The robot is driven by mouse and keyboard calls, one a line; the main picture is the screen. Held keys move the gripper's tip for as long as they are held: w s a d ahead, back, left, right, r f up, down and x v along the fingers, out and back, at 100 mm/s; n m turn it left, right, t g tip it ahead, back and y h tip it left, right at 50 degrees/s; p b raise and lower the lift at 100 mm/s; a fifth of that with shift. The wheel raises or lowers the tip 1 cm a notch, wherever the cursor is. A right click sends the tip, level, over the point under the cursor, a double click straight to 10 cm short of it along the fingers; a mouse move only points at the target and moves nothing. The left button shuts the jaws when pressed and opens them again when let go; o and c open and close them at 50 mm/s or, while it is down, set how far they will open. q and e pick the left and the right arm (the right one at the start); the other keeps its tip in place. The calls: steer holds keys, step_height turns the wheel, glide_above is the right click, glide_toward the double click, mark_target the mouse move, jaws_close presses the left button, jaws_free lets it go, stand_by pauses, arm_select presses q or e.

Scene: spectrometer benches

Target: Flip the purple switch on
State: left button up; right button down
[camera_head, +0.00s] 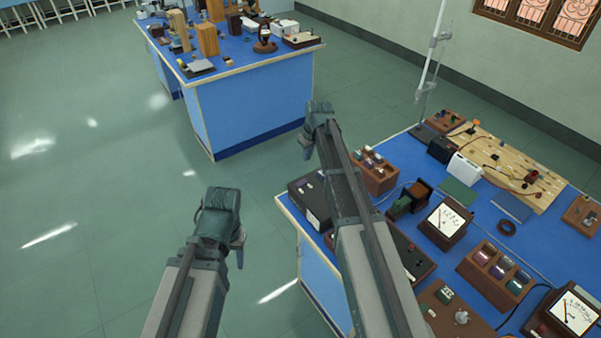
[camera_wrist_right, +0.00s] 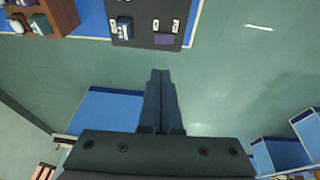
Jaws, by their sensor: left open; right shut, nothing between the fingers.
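A small purple switch (camera_wrist_right: 164,38) sits on a black box (camera_wrist_right: 148,10) at the top of the right wrist view. A dark blue switch (camera_wrist_right: 124,28) is on the same box, to its left. In the head view the black box (camera_head: 318,215) lies at the near left edge of the right bench, partly behind my right arm. My right gripper (camera_wrist_right: 162,72) is shut and empty, its fingertips apart from the box in that picture. In the head view the right gripper (camera_head: 307,151) appears over the floor beyond the bench corner. My left gripper (camera_head: 239,256) is open, left of the bench.
The right blue bench (camera_head: 290,210) carries wooden switch blocks (camera_head: 374,180), meters (camera_head: 446,222) and a white stand rod (camera_head: 431,65). Another blue bench (camera_head: 250,100) with instruments stands behind. Open floor (camera_head: 90,190) lies to the left.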

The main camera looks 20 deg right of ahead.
steer(key=shift+f, duration=0.15)
steer(key=b, duration=1.2)
glide_toward(304, 180)
steer(key=x, duration=0.5)
steer(key=shift+w+a+f, duration=0.1)
steer(key=shift+w+a, duration=0.05)
steer(key=shift+a, duration=0.15)
steer(key=shift+d+f+b, duration=0.1)
steer(key=shift+f+b, duration=0.6)
steer(key=shift+b, duration=0.1)
